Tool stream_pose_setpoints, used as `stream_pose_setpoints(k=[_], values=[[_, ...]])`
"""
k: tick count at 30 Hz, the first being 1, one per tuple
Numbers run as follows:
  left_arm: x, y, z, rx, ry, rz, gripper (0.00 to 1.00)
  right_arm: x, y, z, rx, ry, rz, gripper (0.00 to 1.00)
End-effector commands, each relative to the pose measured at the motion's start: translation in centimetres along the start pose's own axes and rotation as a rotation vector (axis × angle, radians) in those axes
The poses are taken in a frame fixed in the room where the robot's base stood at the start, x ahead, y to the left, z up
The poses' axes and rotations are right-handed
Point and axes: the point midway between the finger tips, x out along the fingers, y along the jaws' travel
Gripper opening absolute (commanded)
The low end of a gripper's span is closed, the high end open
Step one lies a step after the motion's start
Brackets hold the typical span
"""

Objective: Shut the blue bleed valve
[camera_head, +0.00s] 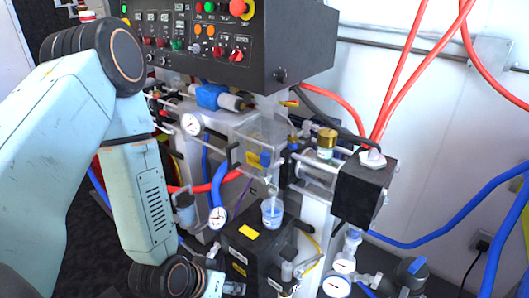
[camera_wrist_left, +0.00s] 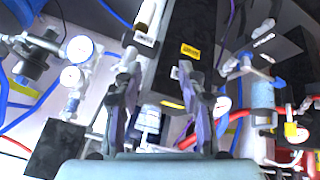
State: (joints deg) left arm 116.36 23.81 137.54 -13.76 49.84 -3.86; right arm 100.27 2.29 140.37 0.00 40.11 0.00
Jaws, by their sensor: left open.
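No single part is clearly marked as the bleed valve, and I cannot tell which blue fitting it is. In the head view, a blue valve body (camera_head: 211,96) sits under the control box, a small blue piece (camera_head: 265,159) shows inside the clear housing, and a blue-capped fitting (camera_head: 353,236) stands at the lower right. My left arm reaches down at the left; its gripper is mostly cut off by the bottom edge. In the wrist view my left gripper (camera_wrist_left: 160,85) is open, its two fingers apart with nothing held. My right gripper is not seen.
Black boxes with yellow labels (camera_head: 248,232) stand at the bottom middle. Pressure gauges (camera_head: 342,265) are at the lower right, beside a dark fitting with a blue end (camera_head: 416,266). Gauges also show in the wrist view (camera_wrist_left: 80,48). Red hoses (camera_head: 398,80) and blue hoses (camera_head: 440,236) cross the right.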

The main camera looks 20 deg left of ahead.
Motion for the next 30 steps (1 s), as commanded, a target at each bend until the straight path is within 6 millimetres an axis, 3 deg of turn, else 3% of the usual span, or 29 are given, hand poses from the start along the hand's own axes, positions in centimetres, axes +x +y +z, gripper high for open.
stream_pose_setpoints(k=[1,4,6,9,17,30], values=[[-1.0,0.6,-4.3,0.014,0.129,0.045,0.43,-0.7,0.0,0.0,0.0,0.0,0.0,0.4],[-3.4,1.6,-11.7,0.084,0.388,0.121,0.43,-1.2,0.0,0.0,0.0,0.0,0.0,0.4],[-5.7,2.2,-15.9,0.145,0.57,0.16,0.43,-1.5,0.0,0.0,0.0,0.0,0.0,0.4],[-8.4,2.9,-19.5,0.235,0.766,0.19,0.43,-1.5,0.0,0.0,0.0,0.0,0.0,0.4],[-11.6,4.4,-22.0,0.384,0.986,0.2,0.43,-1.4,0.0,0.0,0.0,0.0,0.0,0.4],[-9.4,5.7,-24.7,0.399,0.984,0.193,0.43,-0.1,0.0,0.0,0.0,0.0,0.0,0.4]])
